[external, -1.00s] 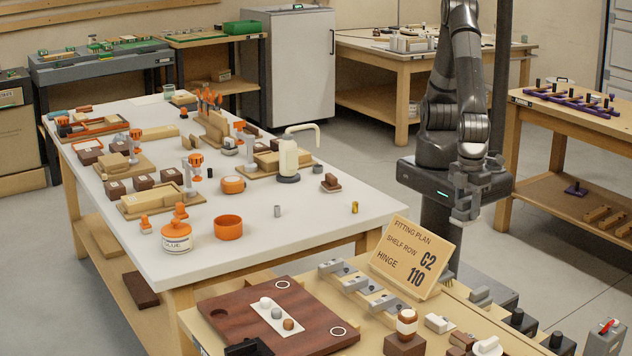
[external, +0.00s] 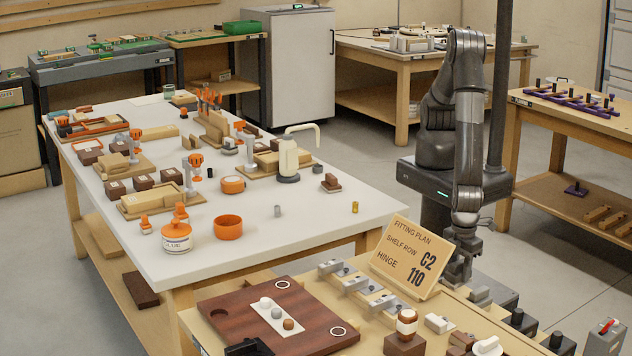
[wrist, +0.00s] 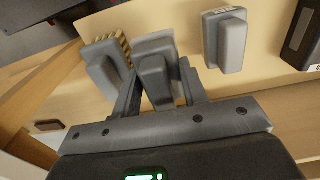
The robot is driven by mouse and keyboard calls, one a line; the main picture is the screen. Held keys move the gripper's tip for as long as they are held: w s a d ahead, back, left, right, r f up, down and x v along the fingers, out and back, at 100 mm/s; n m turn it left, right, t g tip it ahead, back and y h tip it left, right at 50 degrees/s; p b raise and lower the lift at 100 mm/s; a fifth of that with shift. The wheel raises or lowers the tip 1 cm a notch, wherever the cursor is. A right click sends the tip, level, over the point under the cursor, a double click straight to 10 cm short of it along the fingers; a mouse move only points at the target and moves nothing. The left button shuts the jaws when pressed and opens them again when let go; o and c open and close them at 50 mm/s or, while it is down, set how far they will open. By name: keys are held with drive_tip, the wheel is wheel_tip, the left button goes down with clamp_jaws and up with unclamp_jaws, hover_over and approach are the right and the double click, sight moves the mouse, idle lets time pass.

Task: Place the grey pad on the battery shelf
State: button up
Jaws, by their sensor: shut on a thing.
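My gripper (wrist: 158,92) is shut on a grey block-like pad (wrist: 155,70) with a raised grip, seen between the fingers in the wrist view. The pad is over or on the tan bench surface; I cannot tell whether it touches. In the external view my gripper (external: 458,268) is low at the bench edge, partly behind the fitting plan sign (external: 410,256), and the pad is hidden there. No shelf can be made out for certain as the battery shelf.
Another grey block (wrist: 226,42) and a black piece (wrist: 302,38) stand to the right. A brown board (external: 235,316) lies left on the near bench.

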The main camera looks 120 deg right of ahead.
sight(457, 283)
drive_tip(key=shift+f, duration=2.35)
drive_tip(key=o, duration=1)
drive_tip(key=shift+f, duration=0.1)
wheel_tip(457, 283, up, 12)
drive_tip(key=shift+r, duration=0.15)
